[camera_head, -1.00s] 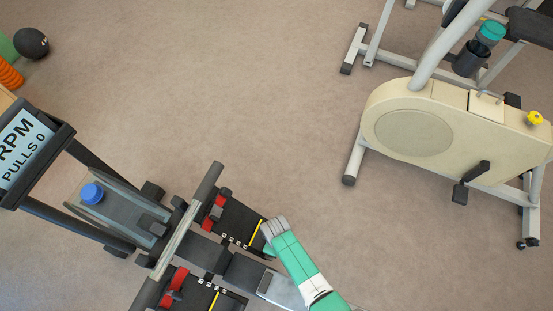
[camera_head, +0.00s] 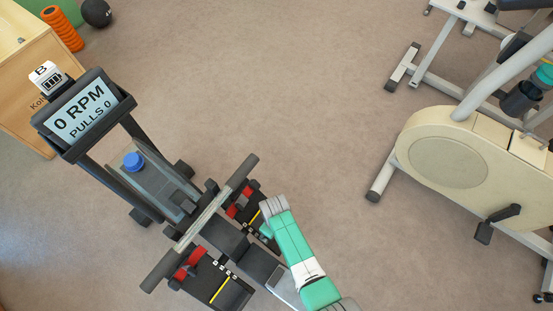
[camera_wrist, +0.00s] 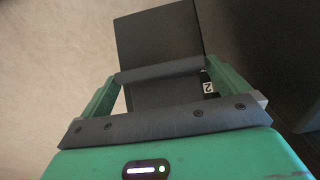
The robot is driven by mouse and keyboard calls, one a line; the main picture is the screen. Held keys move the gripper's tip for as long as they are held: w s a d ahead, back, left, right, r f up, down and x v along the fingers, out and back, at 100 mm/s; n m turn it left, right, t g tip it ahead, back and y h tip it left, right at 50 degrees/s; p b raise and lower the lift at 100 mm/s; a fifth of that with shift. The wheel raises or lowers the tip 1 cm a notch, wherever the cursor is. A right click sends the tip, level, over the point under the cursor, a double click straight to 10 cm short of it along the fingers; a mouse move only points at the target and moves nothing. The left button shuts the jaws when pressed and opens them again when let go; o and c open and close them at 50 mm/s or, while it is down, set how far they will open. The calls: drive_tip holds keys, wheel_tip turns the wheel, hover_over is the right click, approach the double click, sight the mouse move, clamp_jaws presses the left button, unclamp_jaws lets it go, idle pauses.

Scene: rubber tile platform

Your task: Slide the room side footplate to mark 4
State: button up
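The rower's footplate on the side towards the open floor and the bike, which I take as the room side footplate (camera_head: 246,214), is dark with a red strap and a yellow line. Small white mark labels run beside it, too small to read here. My gripper (camera_head: 273,207) is at its near end, by the yellow line. In the wrist view, the gripper's green side pieces (camera_wrist: 160,90) stand apart, with a dark bar and dark plate beyond. A label reading 2 (camera_wrist: 208,87) shows beside the right piece. Contact and grip are unclear.
The other footplate (camera_head: 218,288) lies to the lower left. The handle bar (camera_head: 205,220) crosses the rower. The monitor (camera_head: 82,112) reads 0 RPM, PULLS 0. A blue knob-like object (camera_head: 133,162) is on the rower. An exercise bike (camera_head: 450,160) stands right; floor between is clear.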

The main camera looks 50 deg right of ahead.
wheel_tip(320, 180, up, 8)
drive_tip(key=p, duration=0.5)
drive_tip(key=shift+f, duration=0.1)
